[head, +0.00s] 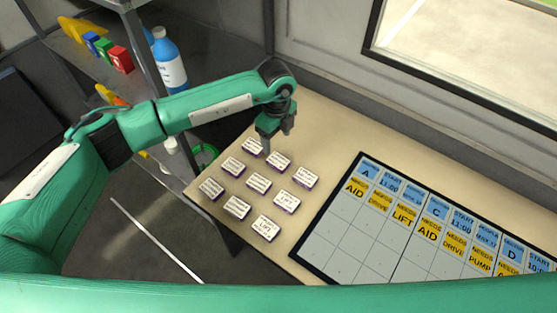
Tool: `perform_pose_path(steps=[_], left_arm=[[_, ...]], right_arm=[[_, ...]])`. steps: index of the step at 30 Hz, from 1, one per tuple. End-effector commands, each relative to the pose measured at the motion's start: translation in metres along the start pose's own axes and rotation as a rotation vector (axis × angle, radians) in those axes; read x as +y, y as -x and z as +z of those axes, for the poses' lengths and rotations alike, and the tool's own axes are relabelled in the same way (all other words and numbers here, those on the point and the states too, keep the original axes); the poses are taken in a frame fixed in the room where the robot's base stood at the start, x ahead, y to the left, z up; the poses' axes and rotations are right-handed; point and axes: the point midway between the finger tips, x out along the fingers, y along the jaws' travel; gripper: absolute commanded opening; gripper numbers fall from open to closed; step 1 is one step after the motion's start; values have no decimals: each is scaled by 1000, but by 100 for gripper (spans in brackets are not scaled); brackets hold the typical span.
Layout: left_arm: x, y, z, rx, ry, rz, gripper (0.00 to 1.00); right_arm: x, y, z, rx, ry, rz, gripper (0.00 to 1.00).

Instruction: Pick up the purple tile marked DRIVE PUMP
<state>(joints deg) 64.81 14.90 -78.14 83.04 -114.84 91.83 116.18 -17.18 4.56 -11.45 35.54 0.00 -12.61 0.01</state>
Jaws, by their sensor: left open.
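Several small tiles with white tops and purple sides lie in a loose three-by-three group on the beige table, such as the near tile (265,228), the middle tile (258,183) and the right tile (305,177). Their print is too small to read surely, so I cannot tell which is marked DRIVE PUMP. My left gripper (267,148) is open and points down at the far side of the group. It appears between the far tile (252,147) and the tile to its right (278,162), partly covering that area. Its height above them is unclear. My right gripper is not in view.
A dark-framed board (340,236) with blue and yellow labels and blank cells lies to the right on the table (318,128). A metal shelf at left holds a blue bottle (169,62) and coloured blocks (120,59). A wall and window stand behind.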

Motion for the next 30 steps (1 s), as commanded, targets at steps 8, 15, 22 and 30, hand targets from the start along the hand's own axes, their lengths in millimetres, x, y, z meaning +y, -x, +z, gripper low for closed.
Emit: perform_pose_path(steps=[8, 15, 22, 30], left_arm=[[0, -40, -1, 2, -2, 0, 67], [-2, -60, -4, 4, -2, 1, 67], [-4, -91, -4, 3, -2, -1, 67], [-4, -96, -4, 3, -3, -2, 67]], right_arm=[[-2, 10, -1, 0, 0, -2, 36], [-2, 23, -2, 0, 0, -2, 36], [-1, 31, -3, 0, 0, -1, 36], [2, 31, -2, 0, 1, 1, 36]])
